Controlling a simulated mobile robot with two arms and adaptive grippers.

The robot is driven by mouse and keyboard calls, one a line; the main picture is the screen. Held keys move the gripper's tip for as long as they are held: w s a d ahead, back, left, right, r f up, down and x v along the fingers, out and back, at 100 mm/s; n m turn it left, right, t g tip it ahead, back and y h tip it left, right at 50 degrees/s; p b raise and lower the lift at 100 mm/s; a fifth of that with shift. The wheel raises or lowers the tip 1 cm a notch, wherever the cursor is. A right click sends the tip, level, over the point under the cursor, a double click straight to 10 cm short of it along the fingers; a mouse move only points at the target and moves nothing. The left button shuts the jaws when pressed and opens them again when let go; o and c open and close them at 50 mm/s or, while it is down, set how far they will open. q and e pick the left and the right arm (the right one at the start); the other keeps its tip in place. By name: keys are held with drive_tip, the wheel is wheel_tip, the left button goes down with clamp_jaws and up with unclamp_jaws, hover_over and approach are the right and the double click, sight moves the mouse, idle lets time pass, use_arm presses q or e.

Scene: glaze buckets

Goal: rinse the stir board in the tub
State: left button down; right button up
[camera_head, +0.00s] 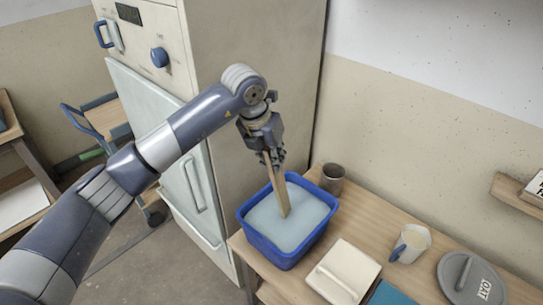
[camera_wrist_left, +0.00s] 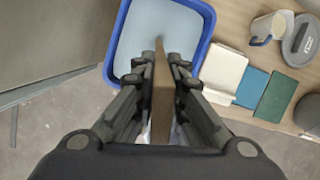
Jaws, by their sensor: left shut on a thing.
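The stir board (camera_head: 281,195) is a flat wooden stick, held nearly upright over the tub. Its lower end dips into the pale liquid. The blue tub (camera_head: 284,258) stands near the table's left end, filled with bluish-white liquid. My left gripper (camera_head: 272,158) is above the tub, shut on the upper part of the stir board. In the left wrist view, the stir board (camera_wrist_left: 162,95) runs between the fingers of my left gripper (camera_wrist_left: 165,85) toward the tub (camera_wrist_left: 207,35). The submerged tip is hidden. My right gripper is not in view.
A dark cup (camera_head: 332,179) stands just behind the tub. A tall kiln-like cabinet (camera_head: 235,45) stands close behind my left arm.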

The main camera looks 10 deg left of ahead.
sight(278, 178)
use_arm(q)
drive_tip(key=b+x, duration=0.1)
drive_tip(key=x, duration=0.1)
drive_tip(key=b+x, duration=0.1)
drive_tip(key=shift+s+f, duration=0.15)
drive_tip(key=shift+f, duration=0.35)
drive_tip(key=shift+s+b+x, duration=0.1)
drive_tip(key=shift+b+x, duration=0.85)
drive_tip(key=shift+x, duration=0.1)
drive_tip(key=shift+s+b+x, duration=0.15)
drive_tip(key=shift+b+x, duration=0.75)
drive_tip(key=shift+x, duration=0.15)
drive_tip(key=shift+a+f, duration=0.1)
drive_tip(key=shift+a, duration=0.05)
